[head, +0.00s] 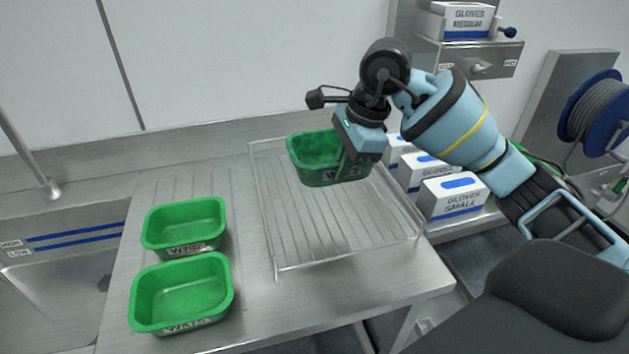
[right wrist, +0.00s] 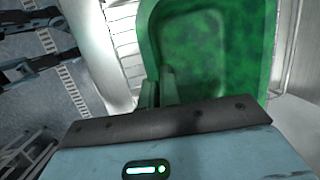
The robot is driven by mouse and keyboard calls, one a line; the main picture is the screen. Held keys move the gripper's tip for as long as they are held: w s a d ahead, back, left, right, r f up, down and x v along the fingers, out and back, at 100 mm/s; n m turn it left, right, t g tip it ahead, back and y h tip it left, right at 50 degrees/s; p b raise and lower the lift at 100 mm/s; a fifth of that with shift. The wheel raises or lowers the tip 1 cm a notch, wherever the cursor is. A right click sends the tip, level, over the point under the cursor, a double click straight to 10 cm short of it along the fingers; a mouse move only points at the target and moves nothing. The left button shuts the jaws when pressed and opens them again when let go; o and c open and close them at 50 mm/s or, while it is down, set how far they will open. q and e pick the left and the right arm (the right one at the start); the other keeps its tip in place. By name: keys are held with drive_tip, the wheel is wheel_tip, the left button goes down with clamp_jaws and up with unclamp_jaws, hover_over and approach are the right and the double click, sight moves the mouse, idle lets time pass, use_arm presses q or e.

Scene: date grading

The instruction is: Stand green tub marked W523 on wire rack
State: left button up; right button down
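A green tub (head: 308,173) is at the back of the wire rack (head: 300,232) in the head view. Its front label is partly covered by my gripper, and only a leading W is fairly clear. My right gripper (head: 358,165) is at the tub's front right wall. In the right wrist view its fingers (right wrist: 160,88) are closed on the wall of the tub (right wrist: 205,55), which looks empty. The tub looks about level. I cannot tell whether its base touches the rack wires. My left gripper is in neither view.
Two more green tubs, one behind (head: 185,222) and one in front (head: 182,292), stand on the ribbed steel drainboard left of the rack. A sink (head: 45,285) is at far left. Glove boxes (head: 452,196) stand right of the rack. The rack's front is clear.

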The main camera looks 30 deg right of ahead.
hover_over(332, 223)
drive_tip(key=d, duration=0.1)
drive_tip(key=shift+s+f, duration=0.15)
drive_tip(key=shift+f, duration=1.5)
drive_tip(key=shift+s+f, duration=0.15)
drive_tip(key=shift+f, duration=1.5)
drive_tip(key=shift+s+f, duration=0.15)
drive_tip(key=shift+f, duration=1.5)
drive_tip(key=shift+f, duration=0.1)
drive_tip(key=shift+f, duration=0.15)
drive_tip(key=c, duration=1.6)
unclamp_jaws()
drive_tip(key=shift+c, duration=0.2)
drive_tip(key=v, duration=1.2)
drive_tip(key=shift+r, duration=0.25)
